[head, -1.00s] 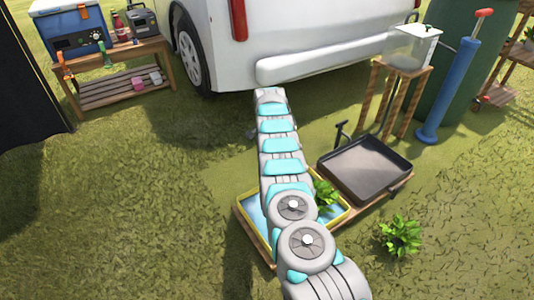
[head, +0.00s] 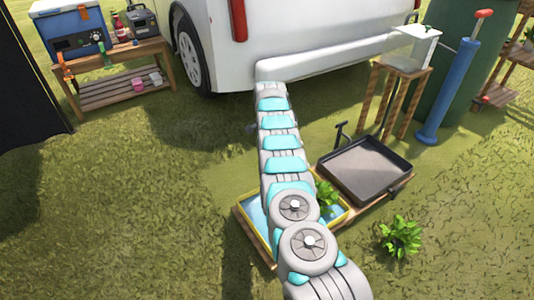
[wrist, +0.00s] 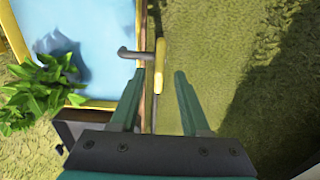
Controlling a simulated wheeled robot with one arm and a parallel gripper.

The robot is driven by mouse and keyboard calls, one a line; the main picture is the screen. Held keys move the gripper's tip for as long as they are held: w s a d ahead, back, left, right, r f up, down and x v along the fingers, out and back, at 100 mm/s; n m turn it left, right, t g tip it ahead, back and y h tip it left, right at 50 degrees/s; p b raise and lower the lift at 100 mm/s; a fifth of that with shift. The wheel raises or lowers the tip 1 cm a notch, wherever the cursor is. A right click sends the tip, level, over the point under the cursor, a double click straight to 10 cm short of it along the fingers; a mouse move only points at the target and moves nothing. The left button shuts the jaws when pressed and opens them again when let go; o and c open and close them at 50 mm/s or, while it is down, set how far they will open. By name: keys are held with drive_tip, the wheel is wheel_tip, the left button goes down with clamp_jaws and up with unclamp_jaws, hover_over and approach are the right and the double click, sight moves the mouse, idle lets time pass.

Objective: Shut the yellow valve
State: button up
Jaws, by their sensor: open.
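The yellow valve handle (wrist: 159,62) shows in the wrist view as a narrow upright lever beside a short grey pipe (wrist: 136,54). A thin dark rod runs below it. My gripper (wrist: 158,74) is open, with one green finger on each side of the handle's line. The handle's lower end lies between the fingertips, and a gap shows on both sides. I cannot tell its depth relative to the tips. In the head view my arm hides the valve, and I cannot make out the gripper there.
A yellow-rimmed tray of blue water (head: 345,213) stands under my arm, with a leafy plant (head: 326,196) at it. A black tray (head: 362,170) stands to its right. The white van (head: 300,45) is behind. Open grass lies on the left.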

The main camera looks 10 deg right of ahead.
wheel_tip(320, 180, up, 5)
drive_tip(key=shift+f, duration=0.1)
drive_tip(key=shift+r, duration=0.2)
